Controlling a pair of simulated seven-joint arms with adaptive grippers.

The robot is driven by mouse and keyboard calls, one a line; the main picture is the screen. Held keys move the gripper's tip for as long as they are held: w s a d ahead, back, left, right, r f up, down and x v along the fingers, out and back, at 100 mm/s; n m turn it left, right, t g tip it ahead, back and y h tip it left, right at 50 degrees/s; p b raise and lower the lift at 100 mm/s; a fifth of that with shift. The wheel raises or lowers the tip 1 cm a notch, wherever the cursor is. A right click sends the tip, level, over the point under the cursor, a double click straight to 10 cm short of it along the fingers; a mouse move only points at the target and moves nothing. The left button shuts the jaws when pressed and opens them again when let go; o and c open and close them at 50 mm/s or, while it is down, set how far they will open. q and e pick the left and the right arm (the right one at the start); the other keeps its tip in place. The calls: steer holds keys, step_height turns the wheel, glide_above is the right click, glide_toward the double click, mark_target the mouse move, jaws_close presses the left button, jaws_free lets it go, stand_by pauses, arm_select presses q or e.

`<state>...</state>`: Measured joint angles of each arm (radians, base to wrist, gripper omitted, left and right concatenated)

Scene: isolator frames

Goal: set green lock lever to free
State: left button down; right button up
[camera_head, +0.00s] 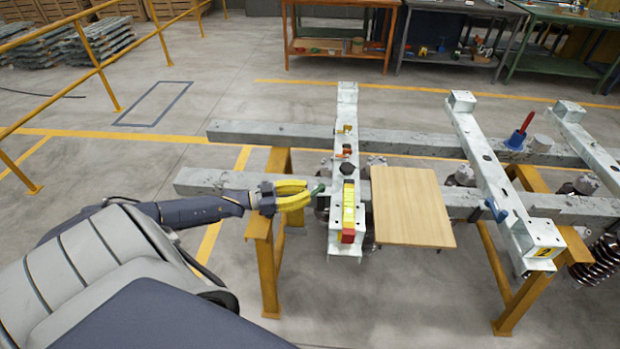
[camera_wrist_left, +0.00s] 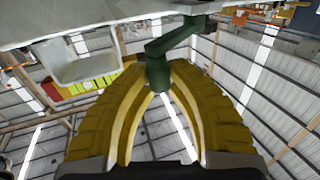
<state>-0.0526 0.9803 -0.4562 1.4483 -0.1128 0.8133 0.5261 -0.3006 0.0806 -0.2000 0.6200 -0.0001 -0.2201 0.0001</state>
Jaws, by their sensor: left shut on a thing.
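The green lock lever (camera_head: 318,190) sticks out from the left side of a pale steel crossbeam (camera_head: 341,110). In the left wrist view the green lever (camera_wrist_left: 176,36) is a cranked bar whose knob end lies between the fingertips. My left gripper (camera_head: 308,191) has yellow ribbed fingers and reaches in from the left. In the left wrist view its fingers (camera_wrist_left: 157,80) are shut on the lever's end. The lever's pivot is partly hidden by the beam. My right gripper is not in view.
Yellow trestle legs (camera_head: 267,260) stand below my gripper. A red-handled tool (camera_head: 521,131) is further right.

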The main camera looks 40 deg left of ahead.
arm_select(q)
steer(key=w+a+m+g+h, duration=0.2)
steer(key=w+a, duration=0.1)
steer(key=a, duration=0.3)
steer(key=shift+a, duration=0.25)
stand_by(0.6)
steer(key=shift+w, duration=0.1)
steer(key=c, duration=1.5)
jaws_free()
steer(key=shift+c, duration=0.2)
steer(key=shift+d, duration=0.1)
